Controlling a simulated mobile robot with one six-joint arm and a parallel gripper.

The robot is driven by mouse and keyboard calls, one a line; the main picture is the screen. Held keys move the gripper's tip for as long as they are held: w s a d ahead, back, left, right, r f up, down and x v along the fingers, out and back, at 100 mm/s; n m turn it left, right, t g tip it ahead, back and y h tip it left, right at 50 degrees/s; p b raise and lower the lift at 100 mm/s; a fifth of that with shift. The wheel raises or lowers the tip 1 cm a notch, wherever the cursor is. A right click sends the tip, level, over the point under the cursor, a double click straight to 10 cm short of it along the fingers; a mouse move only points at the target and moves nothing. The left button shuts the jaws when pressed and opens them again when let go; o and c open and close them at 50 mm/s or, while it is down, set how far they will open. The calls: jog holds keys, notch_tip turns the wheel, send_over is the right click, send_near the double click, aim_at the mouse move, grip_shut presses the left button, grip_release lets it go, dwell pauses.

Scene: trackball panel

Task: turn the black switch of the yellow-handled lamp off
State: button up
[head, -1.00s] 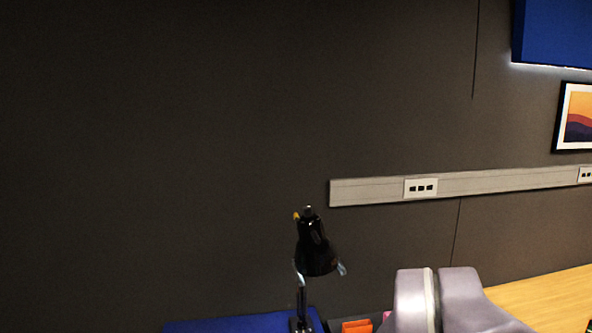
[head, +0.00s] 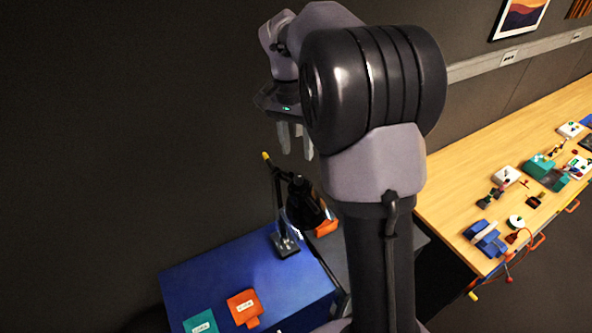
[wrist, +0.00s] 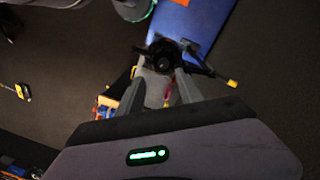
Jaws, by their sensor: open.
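The black desk lamp (head: 308,205) stands on a blue-topped surface, with a yellow tip (head: 265,156) at the upper end of its arm. In the wrist view the lamp (wrist: 163,56) lies just beyond the fingertips, and its yellow handle (wrist: 232,83) sticks out to the right. My gripper (head: 297,154) is open and points down, above the lamp in the head view; its fingers also show in the wrist view (wrist: 161,78). Nothing is seen between the fingers in the head view. The black switch cannot be made out in either view.
The blue top (head: 225,275) carries a teal labelled object (head: 200,322) and an orange labelled one (head: 243,306). A wooden table (head: 450,195) with several small devices stands to the right. A dark wall rises behind the lamp. My arm hides part of the middle.

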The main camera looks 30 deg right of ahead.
aim_at(298, 176)
notch_tip(298, 176, down, 8)
jog(key=shift+d, duration=0.1)
jog(key=shift+s+f, duration=0.15)
jog(key=shift+f, duration=0.15)
jog(key=shift+w+f, duration=0.3)
jog(key=shift+f, duration=0.05)
jog(key=shift+s, duration=0.15)
jog(key=c, duration=0.4)
grip_shut()
